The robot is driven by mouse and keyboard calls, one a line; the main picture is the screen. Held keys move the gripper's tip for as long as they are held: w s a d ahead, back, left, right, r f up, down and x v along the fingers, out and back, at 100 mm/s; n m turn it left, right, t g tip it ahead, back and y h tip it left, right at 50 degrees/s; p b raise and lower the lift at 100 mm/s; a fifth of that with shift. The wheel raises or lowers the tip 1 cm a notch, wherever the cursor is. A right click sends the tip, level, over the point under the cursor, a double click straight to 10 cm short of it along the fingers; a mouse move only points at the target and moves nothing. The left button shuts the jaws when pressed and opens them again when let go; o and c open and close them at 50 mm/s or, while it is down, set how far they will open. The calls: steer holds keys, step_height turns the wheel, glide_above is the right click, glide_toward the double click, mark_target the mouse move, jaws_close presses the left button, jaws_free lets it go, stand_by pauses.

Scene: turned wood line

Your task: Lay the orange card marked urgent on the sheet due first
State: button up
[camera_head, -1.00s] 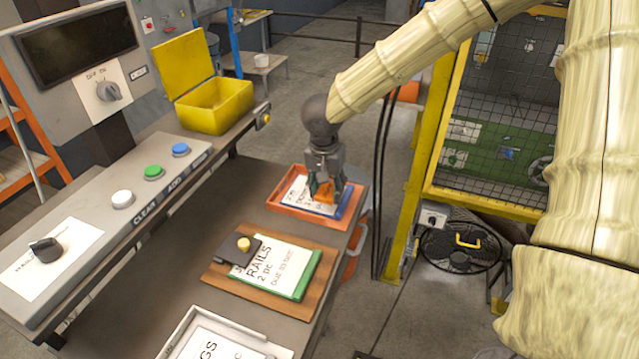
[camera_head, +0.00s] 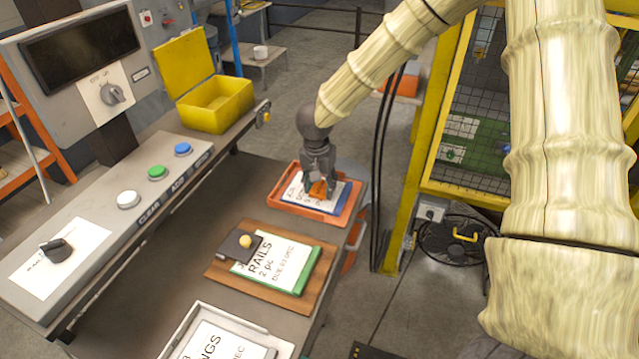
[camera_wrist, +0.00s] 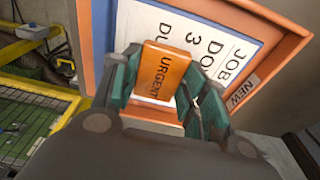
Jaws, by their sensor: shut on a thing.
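The orange card marked URGENT (camera_wrist: 165,70) is held between the fingers of my gripper (camera_wrist: 160,92). In the wrist view the card lies in front of a white sheet (camera_wrist: 215,45) whose visible print reads "JOB", "DO" and "3", in an orange tray (camera_wrist: 285,55) labelled "NEW". In the head view my gripper (camera_head: 318,188) is low over the sheet in the orange tray (camera_head: 337,220), with the card showing small and orange (camera_head: 317,189). Whether the card touches the sheet I cannot tell. A second sheet (camera_head: 280,262), reading "RAILS 2 pc" with a December due date, lies on a wooden board (camera_head: 225,275).
A white tray (camera_head: 185,330) with another sheet (camera_head: 222,345) is at the front. A button console (camera_head: 100,230) runs along the left. A yellow box (camera_head: 215,105) stands behind. A yellow-framed cage (camera_head: 410,180) is right.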

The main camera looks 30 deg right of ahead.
mark_target(317, 193)
steer(key=shift+f, duration=0.1)
steer(key=o, duration=0.8)
steer(key=r, duration=0.4)
steer(key=a+r+b, duration=0.1)
steer(key=r, duration=0.3)
steer(key=s+r+b, duration=0.1)
steer(key=r, duration=0.3)
steer(key=shift+s+a, duration=0.1)
steer(key=shift+a, duration=0.1)
